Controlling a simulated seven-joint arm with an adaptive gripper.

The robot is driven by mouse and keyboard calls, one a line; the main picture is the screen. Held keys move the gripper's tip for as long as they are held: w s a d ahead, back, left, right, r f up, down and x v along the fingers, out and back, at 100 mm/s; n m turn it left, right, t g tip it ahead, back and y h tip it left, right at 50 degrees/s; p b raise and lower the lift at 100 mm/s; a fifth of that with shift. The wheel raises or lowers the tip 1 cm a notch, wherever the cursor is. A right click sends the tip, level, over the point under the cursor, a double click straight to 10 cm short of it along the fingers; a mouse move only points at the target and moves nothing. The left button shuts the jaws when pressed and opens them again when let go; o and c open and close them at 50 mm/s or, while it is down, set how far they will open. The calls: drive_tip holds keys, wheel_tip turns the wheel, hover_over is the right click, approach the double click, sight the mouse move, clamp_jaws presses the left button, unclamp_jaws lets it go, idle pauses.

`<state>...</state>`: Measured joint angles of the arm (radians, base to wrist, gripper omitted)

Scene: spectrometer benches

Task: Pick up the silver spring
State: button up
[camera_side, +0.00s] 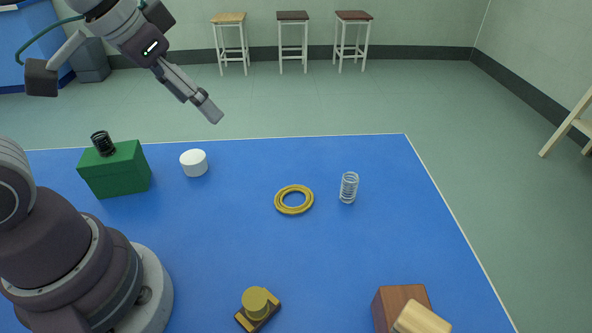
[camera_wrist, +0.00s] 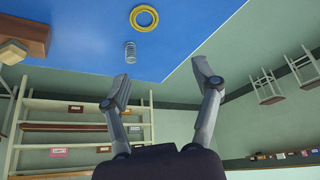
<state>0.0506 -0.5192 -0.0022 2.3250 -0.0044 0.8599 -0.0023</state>
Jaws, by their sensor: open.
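The silver spring (camera_side: 348,187) stands upright on the blue table, right of the yellow ring in the side view. It also shows in the wrist view (camera_wrist: 130,52), beyond the left fingertip and apart from it. My gripper (camera_side: 212,112) is high above the far part of the table, up and to the left of the spring in the side view. In the wrist view my gripper (camera_wrist: 162,82) has its two fingers spread wide with nothing between them.
A yellow ring (camera_side: 294,199) lies left of the spring. A white cylinder (camera_side: 194,163) and a green box (camera_side: 116,170) with a black spring (camera_side: 102,143) on top stand at the left. A brown wooden block (camera_side: 401,302) and a yellow-topped piece (camera_side: 256,304) are at the front. The table's middle is clear.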

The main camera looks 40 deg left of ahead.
drive_tip(key=w+d+f+m, duration=0.1)
drive_tip(key=w+d, duration=0.2)
drive_tip(key=w, duration=0.5)
drive_tip(key=m+g+h, duration=0.1)
drive_tip(key=m, duration=0.1)
approach(351, 177)
drive_tip(key=x, duration=1)
drive_tip(key=shift+f, duration=0.2)
drive_tip(key=c, duration=1)
drive_tip(key=shift+c, duration=0.2)
drive_tip(key=shift+r, duration=0.15)
